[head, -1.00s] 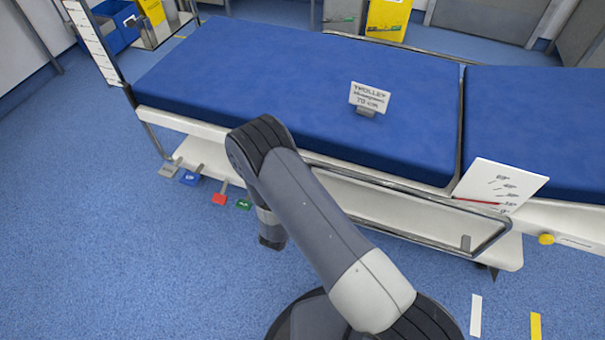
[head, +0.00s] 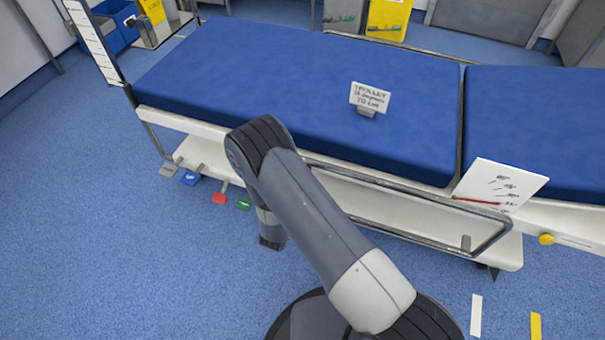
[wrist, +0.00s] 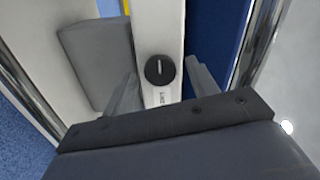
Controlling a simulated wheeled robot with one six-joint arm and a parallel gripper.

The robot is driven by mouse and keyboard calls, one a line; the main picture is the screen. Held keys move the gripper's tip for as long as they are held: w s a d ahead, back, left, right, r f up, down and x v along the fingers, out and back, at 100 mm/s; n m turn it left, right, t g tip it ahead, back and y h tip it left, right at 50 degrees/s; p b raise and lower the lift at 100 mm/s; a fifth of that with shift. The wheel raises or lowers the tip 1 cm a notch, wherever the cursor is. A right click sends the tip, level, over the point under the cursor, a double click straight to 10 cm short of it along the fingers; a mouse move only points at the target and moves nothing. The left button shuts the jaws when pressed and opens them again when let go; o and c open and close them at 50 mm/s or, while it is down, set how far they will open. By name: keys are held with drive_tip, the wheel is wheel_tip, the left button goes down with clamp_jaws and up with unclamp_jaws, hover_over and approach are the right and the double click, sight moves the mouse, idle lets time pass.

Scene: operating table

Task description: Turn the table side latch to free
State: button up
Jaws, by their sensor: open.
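In the wrist view a round black latch knob (wrist: 160,70) with a white line across it sits on the white side rail (wrist: 157,28) of the table. The line runs roughly along the rail. Small dark lettering, too blurred to read surely, is below the knob. My gripper (wrist: 161,80) is open, with one grey finger on each side of the knob; I cannot tell whether either finger touches it. In the head view my arm crosses in front of the blue-padded operating table (head: 290,85), and the knob and fingertips are hidden.
A metal side rail frame (head: 420,232) runs along the table's near side. A white card (head: 500,185) and a yellow knob (head: 546,239) are at the right. Coloured pedals (head: 219,198) stick out low at left. Blue floor in front is mostly clear.

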drive_tip(key=p+v, duration=0.1)
drive_tip(key=v, duration=0.9)
drive_tip(key=shift+s, duration=0.3)
drive_tip(key=shift+a, duration=0.1)
drive_tip(key=b+x, duration=0.1)
drive_tip(key=x, duration=1)
